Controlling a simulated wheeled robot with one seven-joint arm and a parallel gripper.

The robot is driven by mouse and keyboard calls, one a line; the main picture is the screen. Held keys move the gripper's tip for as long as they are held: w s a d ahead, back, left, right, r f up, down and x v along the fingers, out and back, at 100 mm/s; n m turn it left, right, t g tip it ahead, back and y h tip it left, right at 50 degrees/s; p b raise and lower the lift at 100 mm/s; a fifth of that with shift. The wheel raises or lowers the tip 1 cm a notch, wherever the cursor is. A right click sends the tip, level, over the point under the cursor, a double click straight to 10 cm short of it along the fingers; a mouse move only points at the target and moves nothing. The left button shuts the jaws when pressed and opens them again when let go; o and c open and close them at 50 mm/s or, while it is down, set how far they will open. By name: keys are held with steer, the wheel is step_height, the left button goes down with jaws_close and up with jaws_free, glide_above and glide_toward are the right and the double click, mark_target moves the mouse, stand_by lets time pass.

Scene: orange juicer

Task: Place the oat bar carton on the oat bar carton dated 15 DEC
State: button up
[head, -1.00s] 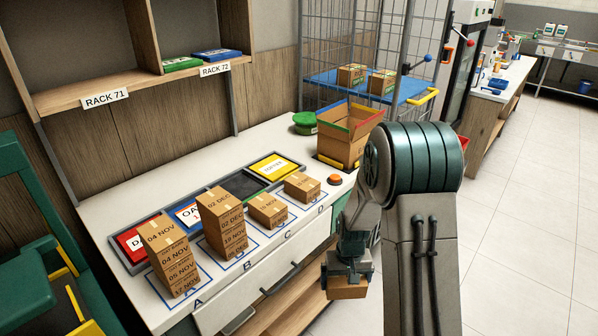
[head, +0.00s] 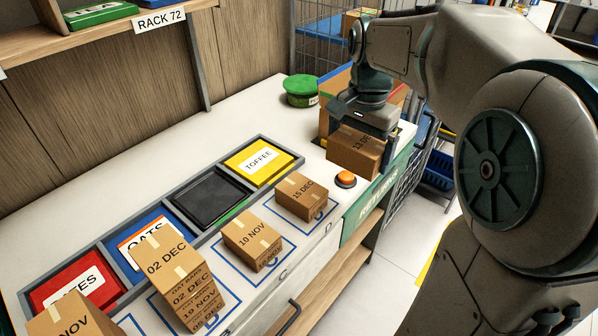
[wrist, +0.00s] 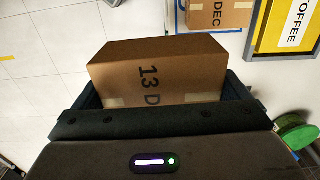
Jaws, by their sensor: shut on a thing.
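My gripper (head: 364,122) is shut on a brown carton (head: 353,155) marked 13 D, the rest of its date cut off from view. It holds the carton above the counter's right end, close to the orange button. The held carton fills the middle of the wrist view (wrist: 155,72). The oat bar carton dated 15 DEC (head: 302,197) sits alone on the marked square D, left of and lower than the held carton. Its DEC end also shows at the top of the wrist view (wrist: 216,14).
A carton dated 10 NOV (head: 252,241) stands on square C, and a taller stack topped 02 DEC (head: 166,262) stands further left. An orange button (head: 346,180) is beside the 15 DEC carton.

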mark_target(337, 164)
steer(key=w+a+f, duration=0.1)
steer(key=a+f, duration=0.1)
steer(key=a, duration=0.1)
steer(key=w+a+f, duration=0.1)
steer(key=a+f, duration=0.1)
steer(key=a, duration=0.2)
steer(key=w+a+f+p, duration=0.1)
steer(key=w+a+f, duration=0.1)
steer(key=a, duration=0.1)
steer(key=shift+a+f, duration=0.2)
steer(key=shift+a, duration=0.15)
steer(key=shift+f, duration=2.1)
